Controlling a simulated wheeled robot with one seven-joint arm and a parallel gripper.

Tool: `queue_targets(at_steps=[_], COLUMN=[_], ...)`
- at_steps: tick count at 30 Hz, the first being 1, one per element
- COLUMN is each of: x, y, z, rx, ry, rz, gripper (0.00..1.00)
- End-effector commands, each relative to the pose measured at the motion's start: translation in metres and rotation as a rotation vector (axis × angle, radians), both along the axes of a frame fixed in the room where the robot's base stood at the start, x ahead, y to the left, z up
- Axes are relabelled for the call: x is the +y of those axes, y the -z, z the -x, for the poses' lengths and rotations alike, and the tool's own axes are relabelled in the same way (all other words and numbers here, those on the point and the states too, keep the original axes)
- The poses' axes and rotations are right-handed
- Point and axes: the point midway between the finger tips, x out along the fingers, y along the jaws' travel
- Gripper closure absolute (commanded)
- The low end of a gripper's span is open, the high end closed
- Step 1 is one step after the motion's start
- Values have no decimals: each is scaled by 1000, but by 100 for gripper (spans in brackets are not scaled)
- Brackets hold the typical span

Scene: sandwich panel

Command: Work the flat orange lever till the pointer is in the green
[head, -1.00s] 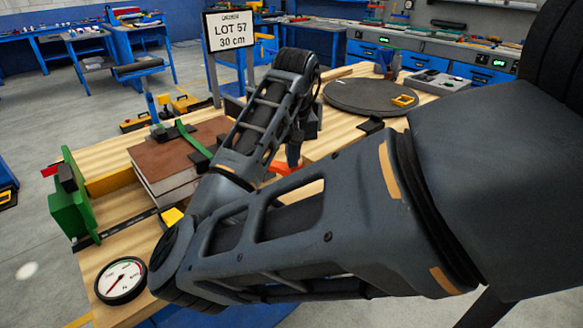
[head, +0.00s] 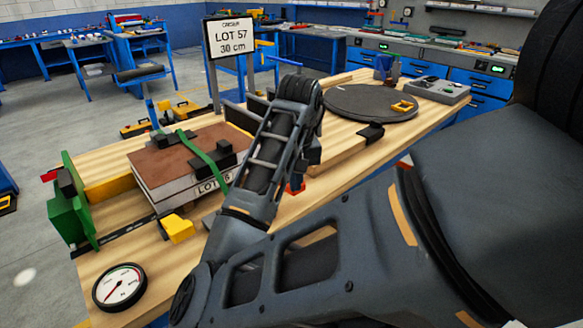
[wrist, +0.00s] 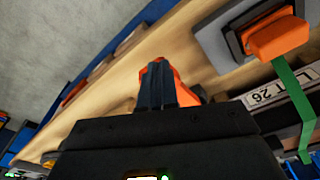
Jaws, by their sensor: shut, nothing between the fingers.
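The round white gauge (head: 119,287) with a black rim sits at the table's near left corner. Its thin pointer seems to point down and left, apart from the green; the fine marks are too small to read. In the wrist view my gripper (wrist: 158,85) is shut and empty, its fingertips close beside an orange part (wrist: 186,86) that they partly hide. I cannot tell whether they touch. The orange part shows as a small red-orange piece in the head view (head: 295,188), mostly behind my arm. A thicker orange block (wrist: 278,38) on a dark mount is at upper right.
A brown-topped panel (head: 165,160) with a green strap (head: 206,156) lies on the wooden table beside a green end stop (head: 70,210). A yellow block (head: 178,229) is in front. A dark turntable (head: 350,101) and a LOT 57 sign (head: 228,42) stand behind.

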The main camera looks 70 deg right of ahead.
Motion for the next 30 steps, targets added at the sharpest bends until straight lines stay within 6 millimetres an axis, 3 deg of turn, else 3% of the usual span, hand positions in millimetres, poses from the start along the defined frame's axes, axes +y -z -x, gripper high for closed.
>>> queue_targets(at_steps=[11, 24, 30], x=[3, 8, 9], y=[-5, -68, -79], z=[2, 4, 6], rx=[-1, -3, 1], ry=[2, 3, 2], rz=[-1, -2, -3], gripper=[100, 100, 100])
